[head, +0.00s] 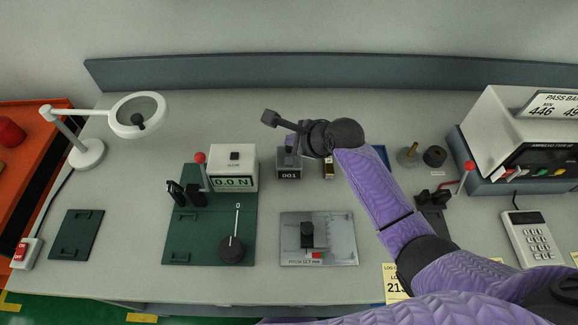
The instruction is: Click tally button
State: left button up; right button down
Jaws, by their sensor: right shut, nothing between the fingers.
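The tally counter (289,174) is a small grey box near the middle of the bench in the head view, and its display reads 001. Its top is partly covered by my right wrist, so I cannot clearly make out its button. My right arm comes in from the lower right. My right gripper (270,118) is shut and empty, pointing to the left, above and behind the counter in the picture. I cannot tell its height over the bench or any contact. My left gripper is not in view.
Left of the counter stands a force gauge (233,168) reading 0.0 N on a green plate (210,250). A grey fixture (340,246) lies in front. A magnifier lamp (138,115) stands at left, a tester (520,130) and a calculator (533,238) at right.

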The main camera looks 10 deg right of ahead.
aim_at(292, 162)
notch_tip(292, 162, down, 4)
jog(key=shift+r+b, duration=0.15)
jog(key=shift+b, duration=1.05)
jog(key=shift+f, duration=0.35)
dwell(0.5)
jog(key=shift+f, duration=0.1)
